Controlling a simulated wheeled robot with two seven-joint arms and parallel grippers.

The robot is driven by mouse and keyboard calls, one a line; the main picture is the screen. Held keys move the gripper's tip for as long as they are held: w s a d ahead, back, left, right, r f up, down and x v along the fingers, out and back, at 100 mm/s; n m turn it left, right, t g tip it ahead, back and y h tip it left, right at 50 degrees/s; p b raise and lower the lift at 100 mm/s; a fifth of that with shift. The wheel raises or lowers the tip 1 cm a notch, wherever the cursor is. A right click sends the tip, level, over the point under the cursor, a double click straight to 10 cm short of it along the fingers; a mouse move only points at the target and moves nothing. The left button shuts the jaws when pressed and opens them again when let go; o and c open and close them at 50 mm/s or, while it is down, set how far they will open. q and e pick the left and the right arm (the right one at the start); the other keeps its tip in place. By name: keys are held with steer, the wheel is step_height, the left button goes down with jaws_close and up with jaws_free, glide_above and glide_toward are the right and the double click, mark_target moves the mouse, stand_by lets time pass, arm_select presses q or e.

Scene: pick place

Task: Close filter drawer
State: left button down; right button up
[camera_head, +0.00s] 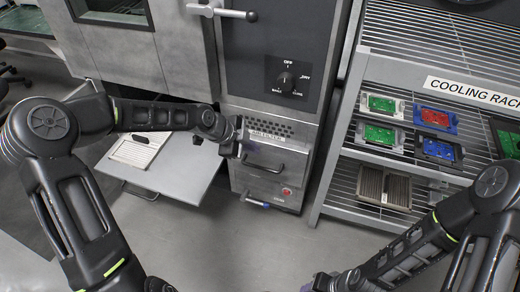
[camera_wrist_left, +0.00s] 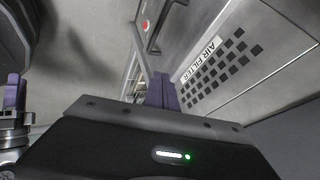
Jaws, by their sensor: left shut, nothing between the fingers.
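The filter drawer (camera_head: 268,162) is the grey front with a dark bar handle, low on the machine, under the holed panel (camera_head: 270,128). In the left wrist view the "AIR FILTER" label (camera_wrist_left: 202,60) and the rows of holes (camera_wrist_left: 220,70) show close up. I cannot tell clearly how far the drawer stands out. My left gripper (camera_head: 247,147) is at the upper left of the drawer front, by the handle. Its purple fingers (camera_wrist_left: 162,90) are shut and empty, near the panel; contact is unclear. My right gripper (camera_head: 312,285) is low at the picture's bottom edge, its fingers mostly hidden.
A grey door or shelf (camera_head: 165,170) stands out at left, with a light filter-like plate (camera_head: 139,149) on it. The cooling rack (camera_head: 345,180) with coloured trays stands at right. A dark control panel with a knob (camera_head: 286,78) is above. Floor in front is clear.

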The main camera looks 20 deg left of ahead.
arm_select(q)
steer(key=v, duration=0.2)
steer(key=shift+s+a+r, duration=0.1)
steer(key=shift+s+r, duration=0.05)
steer(key=shift+r, duration=0.15)
stand_by(0.3)
steer(key=s+d+f+n, duration=0.45)
steer(key=f+n, duration=0.25)
steer(key=n, duration=0.2)
steer(key=s+d+f+n, duration=0.3)
steer(key=s+f+n, duration=0.35)
steer(key=n, duration=0.25)
steer(key=s+d+f+n+g, duration=0.1)
steer(key=s+d+f+g, duration=0.15)
steer(key=s+f, duration=0.45)
steer(key=s+d+f+g, duration=0.2)
steer(key=s+d, duration=0.1)
steer(key=s, duration=0.9)
step_height(320, 180, up, 16)
steer(key=p, duration=1.7)
steer(key=shift+w+y, duration=0.4)
